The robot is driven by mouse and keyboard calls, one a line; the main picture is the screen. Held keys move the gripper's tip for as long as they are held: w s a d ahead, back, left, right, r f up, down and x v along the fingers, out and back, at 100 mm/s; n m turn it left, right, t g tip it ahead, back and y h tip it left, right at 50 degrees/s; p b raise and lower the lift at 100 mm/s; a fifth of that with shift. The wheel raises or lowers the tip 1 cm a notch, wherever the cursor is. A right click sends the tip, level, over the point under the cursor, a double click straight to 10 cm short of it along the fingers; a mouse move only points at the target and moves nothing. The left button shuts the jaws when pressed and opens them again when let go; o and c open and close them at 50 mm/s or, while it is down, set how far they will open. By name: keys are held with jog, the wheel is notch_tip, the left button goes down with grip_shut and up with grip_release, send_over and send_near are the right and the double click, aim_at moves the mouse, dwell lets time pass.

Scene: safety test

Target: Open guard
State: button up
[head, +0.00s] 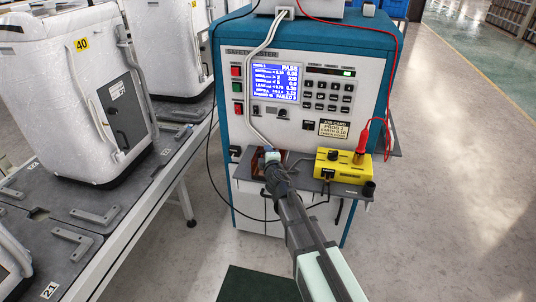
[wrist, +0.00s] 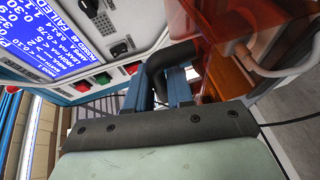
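The guard is a see-through orange-red cover (wrist: 222,40) at the upper right of the wrist view. In the head view only a small dark red part of it (head: 258,164) shows at the tester's front, left of my gripper, and my arm hides much of the rest. A thick black curved handle (wrist: 166,58) stands out from the guard. My gripper (head: 271,154) is at the handle. In the wrist view its two blue fingers (wrist: 160,88) lie on either side of the handle's near end and appear closed on it. I cannot see the fingertips' contact fully.
The teal tester (head: 300,50) carries a lit screen (head: 275,83) and buttons. A yellow box (head: 342,166) with a red plug (head: 360,157) stands right of my gripper. Cables hang close by. A bench (head: 150,185) with white appliances is at left. Floor at right is clear.

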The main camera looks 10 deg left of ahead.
grip_shut()
jog(key=w, duration=1.1)
jog(key=shift+w, duration=0.3)
jog(key=shift+o, duration=2.2)
grip_release()
jog(key=v, duration=1.4)
jog(key=shift+w, duration=0.1)
